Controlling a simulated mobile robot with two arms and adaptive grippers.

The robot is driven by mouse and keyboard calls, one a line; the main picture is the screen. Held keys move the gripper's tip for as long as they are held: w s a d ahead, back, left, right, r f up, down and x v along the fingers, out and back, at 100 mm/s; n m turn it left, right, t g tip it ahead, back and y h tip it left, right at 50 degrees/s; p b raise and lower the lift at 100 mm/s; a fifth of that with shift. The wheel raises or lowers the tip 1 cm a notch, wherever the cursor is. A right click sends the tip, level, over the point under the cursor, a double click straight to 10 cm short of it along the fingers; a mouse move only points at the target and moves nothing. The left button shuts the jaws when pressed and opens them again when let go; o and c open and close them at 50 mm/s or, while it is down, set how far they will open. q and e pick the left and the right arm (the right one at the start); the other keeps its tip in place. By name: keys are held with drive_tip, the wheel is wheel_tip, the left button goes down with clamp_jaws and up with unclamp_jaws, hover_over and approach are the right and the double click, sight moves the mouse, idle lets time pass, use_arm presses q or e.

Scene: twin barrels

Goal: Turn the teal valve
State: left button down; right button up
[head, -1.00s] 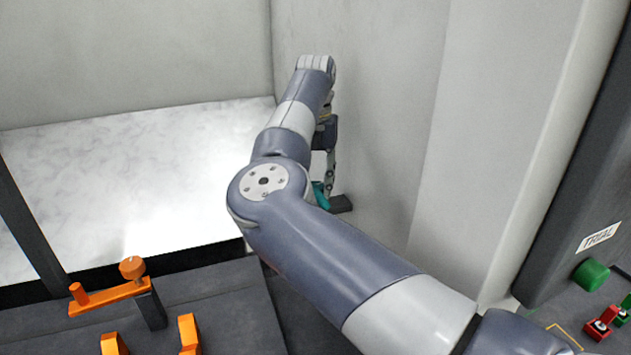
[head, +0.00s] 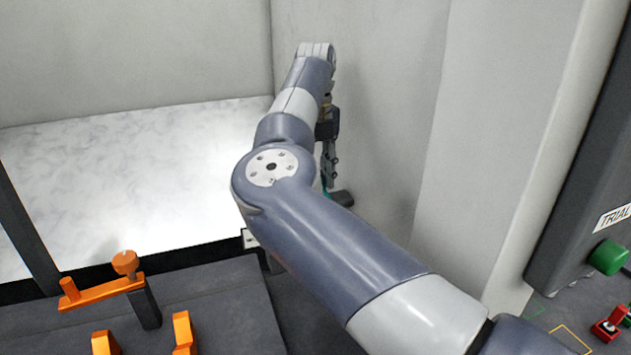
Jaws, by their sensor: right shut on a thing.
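My right arm reaches across the middle of the head view to the light grey wall. My right gripper (head: 334,186) hangs below its wrist there, seen edge-on beside the wall. It is shut on the teal valve (head: 325,194). Only a small sliver of the teal valve shows, between my forearm and the gripper fingers. The rest of the valve and its mount are hidden by my arm. My left gripper is not in view.
An orange crank-like handle (head: 101,290) stands on a dark panel at lower left, with orange blocks (head: 182,331) below it. A green button (head: 608,257) and a red switch (head: 609,329) are at lower right. A pale marbled surface (head: 120,185) lies left of my arm.

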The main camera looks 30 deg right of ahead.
drive_tip(key=n+b, duration=0.2)
drive_tip(key=n, duration=0.2)
drive_tip(key=shift+r+n+b, duration=0.1)
drive_tip(key=shift+n+b, duration=0.45)
drive_tip(key=shift+n, duration=1.25)
drive_tip(key=o, duration=0.8)
drive_tip(key=shift+r, duration=0.1)
wheel_tip(320, 180, up, 7)
drive_tip(key=shift+r, duration=0.15)
drive_tip(key=shift+r, duration=0.1)
